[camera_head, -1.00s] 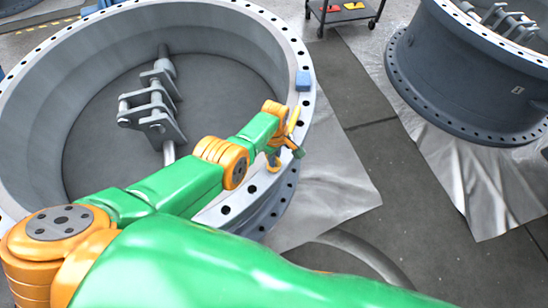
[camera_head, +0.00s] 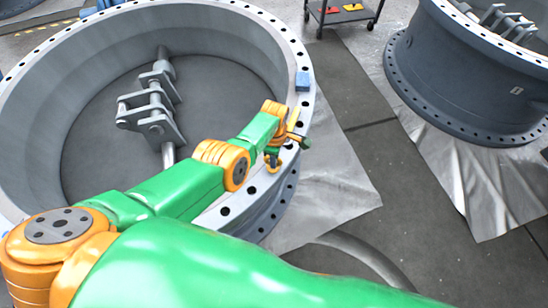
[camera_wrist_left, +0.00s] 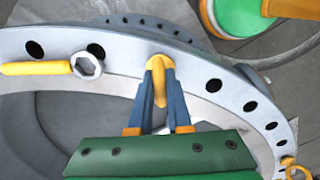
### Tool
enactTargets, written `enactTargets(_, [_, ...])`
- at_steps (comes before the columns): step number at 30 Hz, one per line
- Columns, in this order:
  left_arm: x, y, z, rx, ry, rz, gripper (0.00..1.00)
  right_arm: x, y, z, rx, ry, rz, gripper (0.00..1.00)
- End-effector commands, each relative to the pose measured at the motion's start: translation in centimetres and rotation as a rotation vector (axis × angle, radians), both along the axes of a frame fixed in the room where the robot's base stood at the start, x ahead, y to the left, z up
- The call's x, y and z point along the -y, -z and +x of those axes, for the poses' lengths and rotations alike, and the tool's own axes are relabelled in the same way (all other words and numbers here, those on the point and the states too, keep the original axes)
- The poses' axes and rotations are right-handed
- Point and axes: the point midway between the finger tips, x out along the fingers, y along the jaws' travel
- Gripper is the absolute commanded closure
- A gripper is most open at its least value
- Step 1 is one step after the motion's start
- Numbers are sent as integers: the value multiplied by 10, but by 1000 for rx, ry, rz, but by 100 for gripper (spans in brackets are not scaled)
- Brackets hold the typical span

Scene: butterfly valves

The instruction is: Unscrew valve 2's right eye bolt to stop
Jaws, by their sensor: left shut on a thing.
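A large grey valve body (camera_head: 95,45) with a bolt-hole flange fills the left of the head view. In the left wrist view, my left gripper (camera_wrist_left: 158,85) is shut on an orange-yellow eye bolt (camera_wrist_left: 157,66) at the flange. The fingers stand on both sides of the bolt and hide part of it. In the head view, my left gripper (camera_head: 279,150) is at the right side of the rim, with the bolt mostly hidden. Another orange ring (camera_wrist_left: 289,164) shows at the lower right of the wrist view. My right gripper is not in view.
A wrench with a yellow handle (camera_wrist_left: 38,68) lies on the flange beside the gripper. A second valve (camera_head: 460,85) stands at the right, and a cart (camera_head: 343,14) at the back. Floor between the valves is clear.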

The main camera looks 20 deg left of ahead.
Motion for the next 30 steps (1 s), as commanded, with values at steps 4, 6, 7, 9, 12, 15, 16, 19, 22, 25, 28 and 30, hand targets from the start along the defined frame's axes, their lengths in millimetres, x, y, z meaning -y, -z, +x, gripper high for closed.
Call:
enactTargets(4, [2,2,-3,-8,1,-4,100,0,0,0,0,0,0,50])
enactTargets(6, [2,2,-3,-8,1,-4,100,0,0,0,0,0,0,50])
enactTargets(7, [2,2,-3,-8,1,-4,100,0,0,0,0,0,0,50])
enactTargets(9, [2,2,-2,-7,1,-4,67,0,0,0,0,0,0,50])
enactTargets(12, [1,1,-2,-5,1,-3,53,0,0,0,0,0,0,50])
enactTargets(15, [1,1,-1,-4,1,-2,53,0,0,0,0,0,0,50])
enactTargets(16, [1,1,-1,-3,1,-2,53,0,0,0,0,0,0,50])
enactTargets(19, [1,-1,-1,-2,1,-1,53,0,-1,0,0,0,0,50])
enactTargets(22, [1,-19,-1,-2,1,-1,53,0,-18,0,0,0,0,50])
enactTargets(25, [1,-45,0,-1,1,-1,53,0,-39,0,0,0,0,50])
enactTargets(28, [1,-62,-1,-2,1,-1,53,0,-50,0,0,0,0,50])
enactTargets(30, [2,-69,-1,-3,2,-1,53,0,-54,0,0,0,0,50])
